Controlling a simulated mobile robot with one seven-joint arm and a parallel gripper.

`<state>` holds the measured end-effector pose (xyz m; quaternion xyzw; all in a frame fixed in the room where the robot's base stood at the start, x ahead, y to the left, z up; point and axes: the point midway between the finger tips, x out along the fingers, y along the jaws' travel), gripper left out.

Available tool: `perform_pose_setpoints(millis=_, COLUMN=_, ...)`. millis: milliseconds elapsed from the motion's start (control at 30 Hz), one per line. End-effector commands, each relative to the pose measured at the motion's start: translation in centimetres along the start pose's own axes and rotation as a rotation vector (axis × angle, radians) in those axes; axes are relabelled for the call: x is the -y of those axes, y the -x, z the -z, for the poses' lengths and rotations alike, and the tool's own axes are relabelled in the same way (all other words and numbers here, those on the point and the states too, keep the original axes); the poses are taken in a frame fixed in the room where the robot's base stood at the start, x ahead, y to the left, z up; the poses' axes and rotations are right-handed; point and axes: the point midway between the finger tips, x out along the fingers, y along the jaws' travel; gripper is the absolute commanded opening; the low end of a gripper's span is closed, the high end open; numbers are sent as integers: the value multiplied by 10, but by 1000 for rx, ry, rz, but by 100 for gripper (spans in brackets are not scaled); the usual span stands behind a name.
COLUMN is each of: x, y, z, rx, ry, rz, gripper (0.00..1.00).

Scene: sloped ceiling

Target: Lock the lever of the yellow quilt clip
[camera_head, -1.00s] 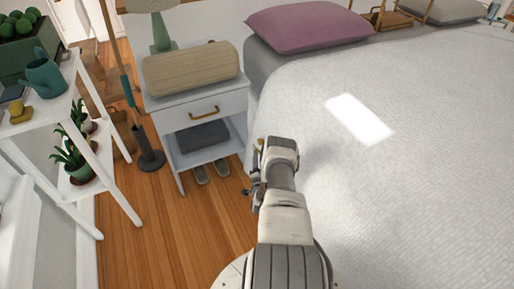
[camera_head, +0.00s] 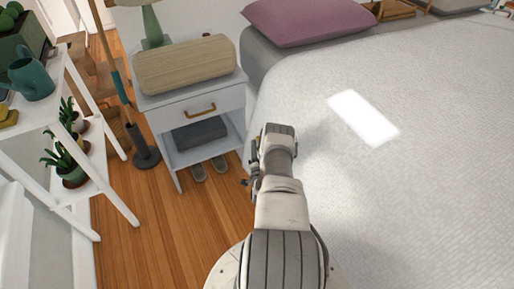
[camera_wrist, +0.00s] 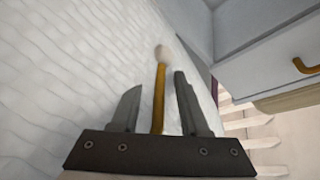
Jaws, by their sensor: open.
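In the wrist view, my gripper (camera_wrist: 158,82) has its two dark fingers spread apart. A slim yellow lever (camera_wrist: 159,100) with a pale rounded end (camera_wrist: 164,53) shows between the fingers, pointing away from my palm. I see a gap on each side of it, and neither finger appears to touch it. The rest of the yellow clip is not visible.
The white quilted bed (camera_head: 430,190) fills the right side. A white nightstand (camera_head: 185,112) with a beige box (camera_head: 185,66) stands close to my arm's left. A white plant shelf (camera_head: 95,190) is farther left.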

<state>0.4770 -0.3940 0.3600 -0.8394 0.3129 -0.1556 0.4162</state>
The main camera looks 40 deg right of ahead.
Motion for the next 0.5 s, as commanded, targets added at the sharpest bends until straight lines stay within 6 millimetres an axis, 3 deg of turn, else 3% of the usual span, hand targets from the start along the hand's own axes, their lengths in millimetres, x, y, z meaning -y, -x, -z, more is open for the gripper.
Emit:
perform_pose_setpoints(millis=133, x=0, y=0, z=0, rx=0, ry=0, rz=0, gripper=45)
perform_pose_setpoints(millis=367, x=0, y=0, z=0, rx=0, ry=0, rz=0, gripper=3)
perform_pose_setpoints(millis=500, x=0, y=0, z=0, rx=0, ry=0, rz=0, gripper=0)
